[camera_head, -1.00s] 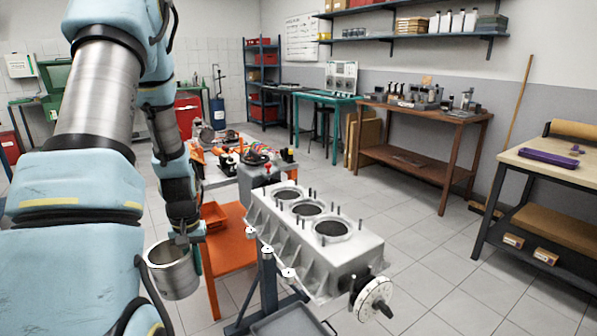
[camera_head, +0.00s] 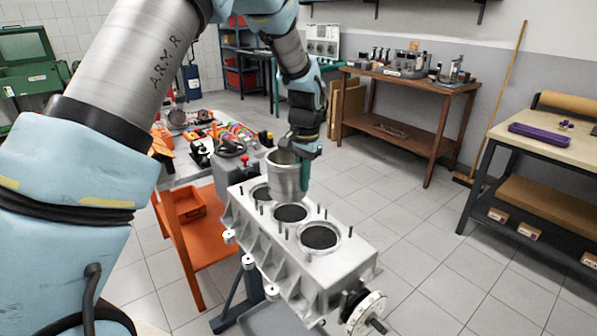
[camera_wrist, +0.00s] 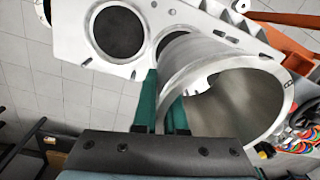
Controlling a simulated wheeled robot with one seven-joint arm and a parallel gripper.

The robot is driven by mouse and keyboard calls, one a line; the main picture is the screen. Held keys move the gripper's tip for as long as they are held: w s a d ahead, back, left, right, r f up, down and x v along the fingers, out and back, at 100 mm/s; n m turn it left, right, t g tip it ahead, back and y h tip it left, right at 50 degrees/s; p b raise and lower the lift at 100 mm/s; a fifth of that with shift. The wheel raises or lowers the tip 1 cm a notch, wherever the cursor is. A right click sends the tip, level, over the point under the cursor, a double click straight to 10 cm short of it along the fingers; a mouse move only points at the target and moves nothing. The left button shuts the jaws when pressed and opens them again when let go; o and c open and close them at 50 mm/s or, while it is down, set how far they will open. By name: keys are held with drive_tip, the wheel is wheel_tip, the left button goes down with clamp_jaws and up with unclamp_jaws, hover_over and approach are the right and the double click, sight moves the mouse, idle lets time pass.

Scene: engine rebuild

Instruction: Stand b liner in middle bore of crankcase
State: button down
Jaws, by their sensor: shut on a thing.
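The liner (camera_head: 284,178) is a grey metal cylinder, held upright above the far part of the crankcase. My gripper (camera_head: 305,165) is shut on its wall. In the wrist view the liner (camera_wrist: 240,100) fills the right side, with the green gripper fingers (camera_wrist: 165,112) on its wall. The crankcase (camera_head: 318,262) is a pale grey block with three round bores in a row and studs on top. The middle bore (camera_head: 291,213) and near bore (camera_head: 320,237) look dark and empty. In the wrist view the liner overlaps one bore.
A white dial wheel (camera_head: 366,314) is on the crankcase's near end. An orange stand (camera_head: 200,250) with a bin is at left, and a parts-covered table (camera_head: 180,178) lies behind it. A wooden bench (camera_head: 445,88) stands at the back.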

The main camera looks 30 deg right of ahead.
sight(304, 196)
drive_tip(key=shift+d+f+b, duration=0.2)
drive_tip(key=shift+f+b, duration=0.85)
drive_tip(key=shift+f, duration=0.4)
drive_tip(key=shift+d+f+b, duration=0.15)
drive_tip(key=shift+f+b, duration=0.85)
drive_tip(key=shift+f, duration=0.4)
drive_tip(key=shift+s+a+f+b, duration=0.1)
drive_tip(key=shift+f+b, duration=0.4)
drive_tip(key=shift+f, duration=0.55)
drive_tip(key=c, duration=1.2)
unclamp_jaws()
drive_tip(key=shift+r+p, duration=0.3)
drive_tip(key=shift+r, duration=0.05)
drive_tip(key=shift+r, duration=0.35)
drive_tip(key=shift+r+p, duration=0.85)
drive_tip(key=shift+o, duration=0.2)
